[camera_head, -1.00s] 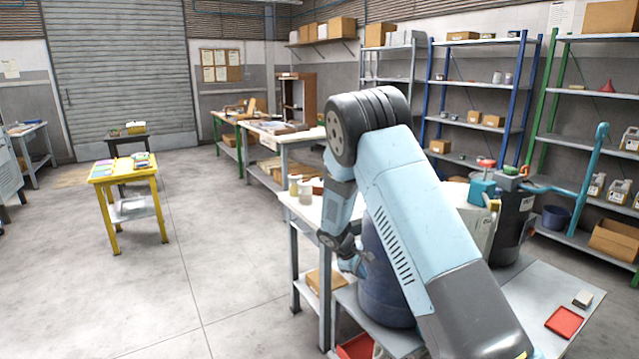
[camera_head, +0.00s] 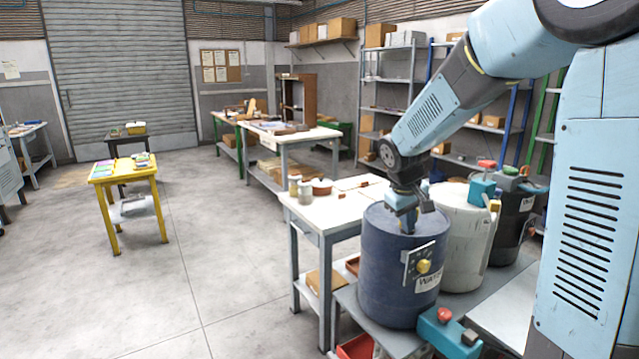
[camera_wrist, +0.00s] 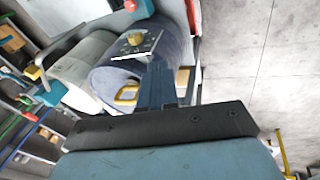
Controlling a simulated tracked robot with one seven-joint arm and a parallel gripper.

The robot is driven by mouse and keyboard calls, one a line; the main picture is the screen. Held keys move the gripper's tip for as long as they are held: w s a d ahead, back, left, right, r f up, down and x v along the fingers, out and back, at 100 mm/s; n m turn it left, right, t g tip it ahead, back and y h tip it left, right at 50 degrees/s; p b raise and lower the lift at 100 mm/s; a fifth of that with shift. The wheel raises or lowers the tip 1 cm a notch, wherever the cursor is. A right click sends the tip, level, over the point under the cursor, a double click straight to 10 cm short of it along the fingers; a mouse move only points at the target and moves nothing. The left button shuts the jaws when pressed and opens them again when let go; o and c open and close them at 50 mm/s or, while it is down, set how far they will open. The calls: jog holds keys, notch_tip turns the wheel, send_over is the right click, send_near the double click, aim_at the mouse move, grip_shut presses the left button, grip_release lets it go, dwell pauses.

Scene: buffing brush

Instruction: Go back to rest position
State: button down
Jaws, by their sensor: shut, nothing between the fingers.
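My gripper (camera_head: 407,216) is at the end of my light-blue arm in the head view, over the top of a dark blue drum (camera_head: 385,275). In the wrist view my gripper (camera_wrist: 157,68) shows as shut dark-blue fingers with nothing held. The blue drum also shows in the wrist view (camera_wrist: 113,83), just beyond the fingers. The drum has a black panel with a yellow knob (camera_head: 423,266). I cannot tell whether the fingers touch the drum.
A white drum (camera_head: 463,245) and a black drum (camera_head: 508,225) stand close by on the same low bench. A teal device with a red knob (camera_head: 444,315) is in front. A white-topped table (camera_head: 335,212) is beside the drums.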

jog(key=s+r+m+t, duration=0.1)
jog(key=s+r, duration=0.2)
jog(key=s, duration=0.6)
jog(key=s+d+r+m+t+y, duration=0.1)
jog(key=s+r+m, duration=0.1)
jog(key=s, duration=0.7)
jog(key=s+d+r+m+y, duration=0.1)
jog(key=s+r, duration=0.4)
jog(key=s, duration=0.4)
jog(key=shift+m+t, duration=0.4)
